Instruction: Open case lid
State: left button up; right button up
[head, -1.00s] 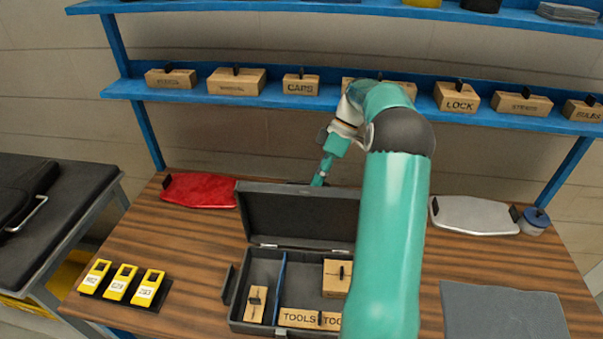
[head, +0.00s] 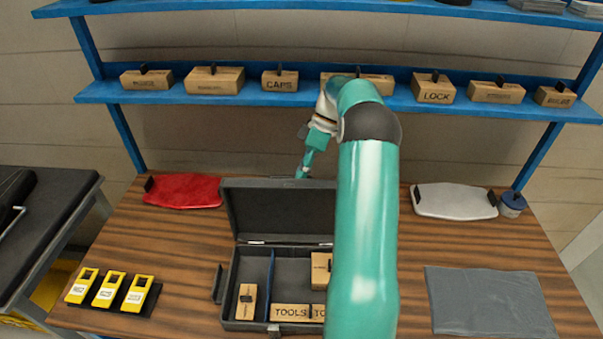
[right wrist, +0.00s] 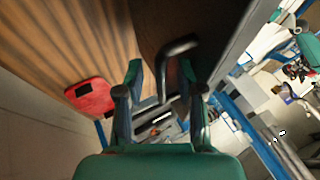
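The dark grey case (head: 228,312) stands on the wooden bench, its lid (head: 281,212) raised about upright at the back. Wooden blocks, one marked TOOLS (head: 290,312), lie inside its compartments. My right arm crosses in front and hides the case's right part. My right gripper (head: 303,172) is behind the lid, near its top edge, with its tips partly hidden. In the right wrist view its fingers (right wrist: 161,75) are apart, with a dark curved handle (right wrist: 180,47) just beyond and between them. Contact cannot be told. My left gripper is not in view.
A red panel (head: 185,190) and a pale panel (head: 452,201) lie on the bench behind. Yellow tags (head: 109,291) sit left of the case and a grey mat (head: 488,302) right. A blue shelf (head: 240,98) with labelled boxes runs above the back.

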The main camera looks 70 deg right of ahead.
jog(key=shift+r, duration=0.15)
jog(key=v, duration=0.7)
dwell(0.3)
